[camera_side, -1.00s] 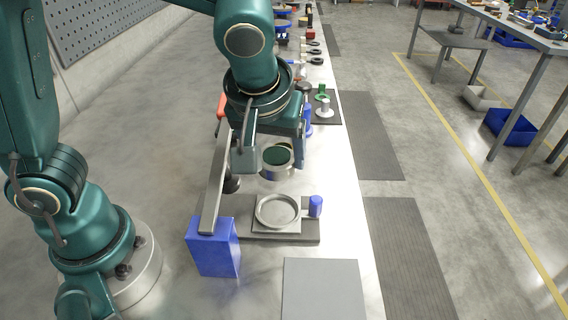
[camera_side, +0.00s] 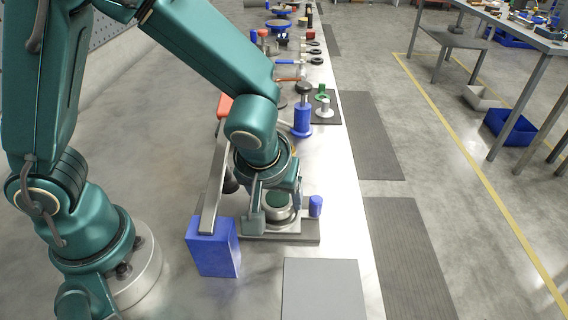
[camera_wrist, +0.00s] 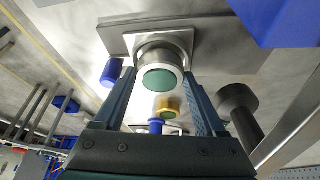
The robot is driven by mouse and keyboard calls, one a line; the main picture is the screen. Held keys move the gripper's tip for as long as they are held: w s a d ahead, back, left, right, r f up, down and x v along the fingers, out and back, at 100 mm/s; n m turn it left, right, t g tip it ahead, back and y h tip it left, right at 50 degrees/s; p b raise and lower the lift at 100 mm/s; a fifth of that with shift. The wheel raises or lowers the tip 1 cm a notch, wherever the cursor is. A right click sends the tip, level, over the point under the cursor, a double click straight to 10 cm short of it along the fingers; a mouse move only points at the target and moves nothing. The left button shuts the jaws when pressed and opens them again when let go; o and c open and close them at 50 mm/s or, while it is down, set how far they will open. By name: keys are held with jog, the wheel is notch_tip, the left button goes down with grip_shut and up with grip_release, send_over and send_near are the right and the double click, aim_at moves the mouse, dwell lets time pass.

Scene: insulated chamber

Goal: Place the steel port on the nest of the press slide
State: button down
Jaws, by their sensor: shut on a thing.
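The steel port (camera_side: 279,212) is a short steel ring with a green inside. My gripper (camera_side: 275,218) is shut on it, a finger on each side. The port is down at the round nest of the press slide (camera_side: 292,237), which it and the fingers mostly hide. In the wrist view the port (camera_wrist: 160,62) sits between my fingers (camera_wrist: 162,84), in front of the slide's square plate (camera_wrist: 187,36). It looks roughly centred and upright. I cannot tell whether it is fully seated.
A blue block (camera_side: 213,248) with a sloping grey bar (camera_side: 214,190) stands left of the slide. A small blue cylinder (camera_side: 315,206) is close on the right. A grey plate (camera_side: 323,288) lies in front. Blue and green parts stand further back.

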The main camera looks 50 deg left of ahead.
jog(key=shift+f, duration=0.25)
jog(key=shift+f, duration=0.35)
grip_release()
jog(key=shift+r, duration=0.45)
jog(key=v, duration=1.2)
jog(key=s+a+m, duration=0.1)
jog(key=a, duration=0.1)
jog(key=s+a+r+m+h, duration=0.1)
jog(key=s+a+m, duration=0.1)
jog(key=a, duration=0.1)
jog(key=s+a+r+m+t+h, duration=0.1)
jog(key=s+a+m, duration=0.1)
jog(key=shift+s+a, duration=0.1)
jog(key=shift+a, duration=0.3)
jog(key=shift+s+a+f+m+t+h, duration=0.35)
jog(key=shift+s+m, duration=0.2)
jog(key=shift+m, duration=0.35)
